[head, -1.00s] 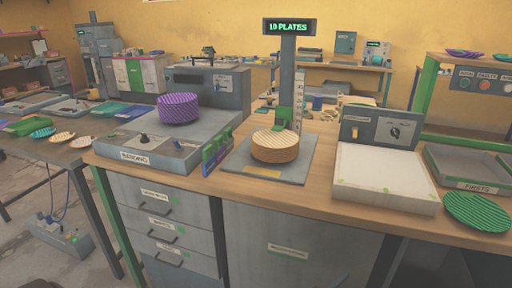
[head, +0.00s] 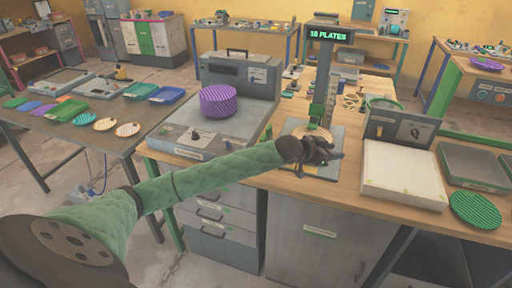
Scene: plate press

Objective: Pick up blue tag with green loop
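I cannot pick out a blue tag with a green loop for certain. My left gripper (head: 328,153) is dark and sits in front of the press, partly covering the tan plate stack. Its fingers are too small and dark to tell open from shut, and I see nothing clearly held. My green arm crosses the bench front and hides part of its edge. My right gripper is not in view.
A purple plate stack (head: 220,101) stands on the grey machine at left. The press display (head: 329,35) reads 10 PLATES. A white-topped block (head: 403,172), a grey tray (head: 474,166) and a green plate (head: 475,210) are at right. A side table holds a blue tray (head: 168,94).

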